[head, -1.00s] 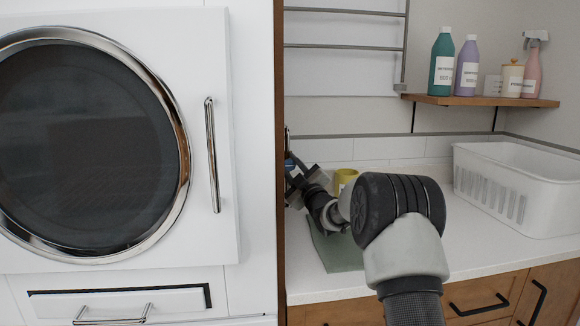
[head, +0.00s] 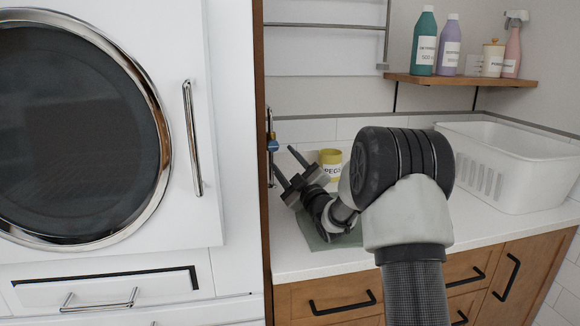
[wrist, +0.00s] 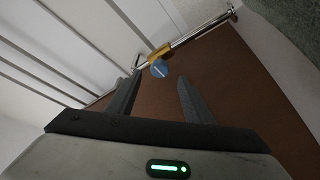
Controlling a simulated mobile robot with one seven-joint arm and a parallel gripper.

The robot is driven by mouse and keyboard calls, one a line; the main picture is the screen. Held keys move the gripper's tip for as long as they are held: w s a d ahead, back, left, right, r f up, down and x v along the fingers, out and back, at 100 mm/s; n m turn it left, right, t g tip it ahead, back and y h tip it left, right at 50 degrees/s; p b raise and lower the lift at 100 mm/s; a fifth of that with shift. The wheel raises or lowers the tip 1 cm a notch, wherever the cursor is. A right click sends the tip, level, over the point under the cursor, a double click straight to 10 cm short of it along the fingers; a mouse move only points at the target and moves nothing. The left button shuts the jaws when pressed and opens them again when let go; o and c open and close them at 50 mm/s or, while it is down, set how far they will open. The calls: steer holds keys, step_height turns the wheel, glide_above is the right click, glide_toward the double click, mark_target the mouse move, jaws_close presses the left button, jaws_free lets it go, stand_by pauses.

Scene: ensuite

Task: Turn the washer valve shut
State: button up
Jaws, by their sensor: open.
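The washer valve has a blue round handle (wrist: 159,69) with a pale line across it, on a brass body (wrist: 159,53) joined to a chrome pipe (wrist: 203,30) in the wrist view. In the head view the blue handle (head: 273,145) is small, on the pipe by the wooden side panel. My gripper (head: 286,165) is open and empty in front of it, with the fingers apart. In the wrist view the fingers of my gripper (wrist: 158,92) point toward the handle, which lies beyond the tips, between their lines. I see no contact.
A washer with a round door (head: 75,130) stands left of the wooden panel (head: 258,100). A shelf (head: 460,80) with bottles and a wall rack (head: 325,25) are above.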

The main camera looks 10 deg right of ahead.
steer(key=shift+v, duration=1.6)
